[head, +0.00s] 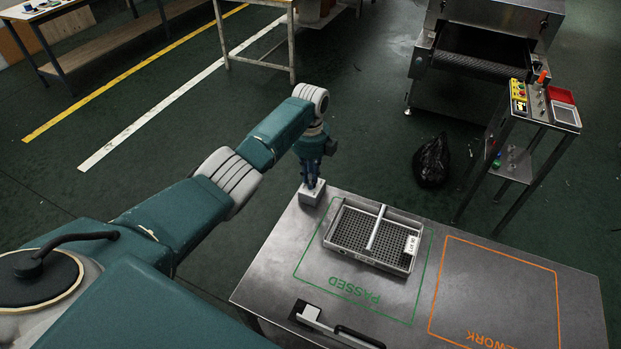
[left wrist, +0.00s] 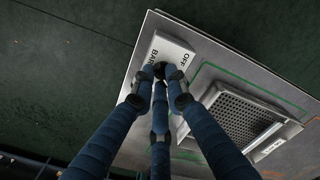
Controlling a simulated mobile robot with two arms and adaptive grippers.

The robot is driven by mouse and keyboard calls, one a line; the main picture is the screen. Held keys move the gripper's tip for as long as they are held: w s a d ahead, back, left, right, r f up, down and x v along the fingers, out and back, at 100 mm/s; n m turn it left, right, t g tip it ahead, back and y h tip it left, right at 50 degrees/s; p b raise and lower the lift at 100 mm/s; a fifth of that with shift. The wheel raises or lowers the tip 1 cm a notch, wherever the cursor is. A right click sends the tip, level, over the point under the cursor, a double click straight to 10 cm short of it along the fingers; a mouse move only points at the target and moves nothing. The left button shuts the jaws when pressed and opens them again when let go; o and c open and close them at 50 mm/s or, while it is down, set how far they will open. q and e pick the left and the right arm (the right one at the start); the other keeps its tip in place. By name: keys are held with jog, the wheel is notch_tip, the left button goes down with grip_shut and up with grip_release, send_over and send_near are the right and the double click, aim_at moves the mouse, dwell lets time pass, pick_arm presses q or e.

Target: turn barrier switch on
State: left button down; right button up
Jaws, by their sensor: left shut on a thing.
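The barrier switch is a small pale box (head: 307,198) at the far left corner of the metal table. In the left wrist view its label plate (left wrist: 182,54) shows "OFF" and part of a word starting "BAR". My left gripper (head: 313,184) points down onto the box from above. In the left wrist view its dark blue fingers (left wrist: 162,74) are closed together over the plate, shut on the switch's knob. The knob is hidden by the fingertips, so its position cannot be told. My right gripper is not in view.
A perforated tray (head: 348,246) lies right of the switch, in the green "PASSED" outline. An orange outline (head: 497,252) to its right is empty. A white and black handled tool (head: 311,313) is at the near edge. A panel stand (head: 543,118) and a black bag (head: 432,163) stand beyond.

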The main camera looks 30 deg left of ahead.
pick_arm(q)
jog(key=shift+w+r, duration=0.1)
dwell(0.3)
jog(key=c, duration=1.7)
grip_release()
jog(key=shift+c, duration=0.2)
notch_tip(320, 180, up, 12)
